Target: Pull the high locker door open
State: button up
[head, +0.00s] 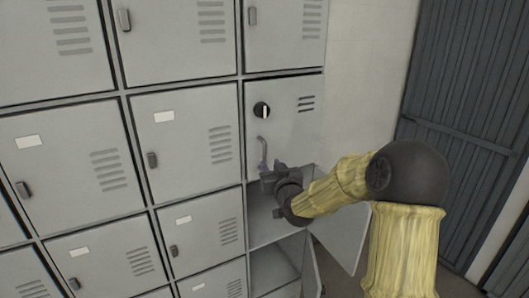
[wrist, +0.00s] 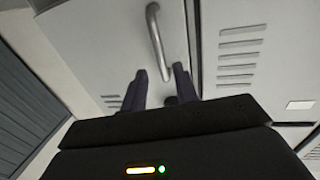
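The high locker door (head: 297,125) is grey and sits shut in the right column in the head view. It carries a round black knob (head: 262,110) with a pale mark and a bent silver bar handle (head: 263,146). My gripper (head: 269,166) is at the lower end of this handle. In the wrist view the handle (wrist: 155,32) runs down toward the gap between the two dark fingers of my gripper (wrist: 161,73). The fingers are apart, with the handle's lower end between or just beyond their tips. I cannot tell if they touch it.
Below, a locker compartment (head: 262,217) stands open, its door (head: 344,236) swung out to the right under my arm. Other grey lockers (head: 187,130) with small dark latches fill the left. A pale wall (head: 365,60) and a dark ribbed door (head: 470,90) are at right.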

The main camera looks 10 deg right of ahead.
aim_at(265, 156)
jog(key=w, duration=0.2)
jog(key=w+p, duration=0.1)
jog(key=w, duration=0.1)
jog(key=w+p, duration=0.1)
jog(key=w, duration=0.1)
jog(key=shift+a+r, duration=0.1)
jog(key=shift+a, duration=0.3)
jog(key=shift+w+p, duration=0.4)
jog(key=shift+w, duration=0.25)
grip_shut()
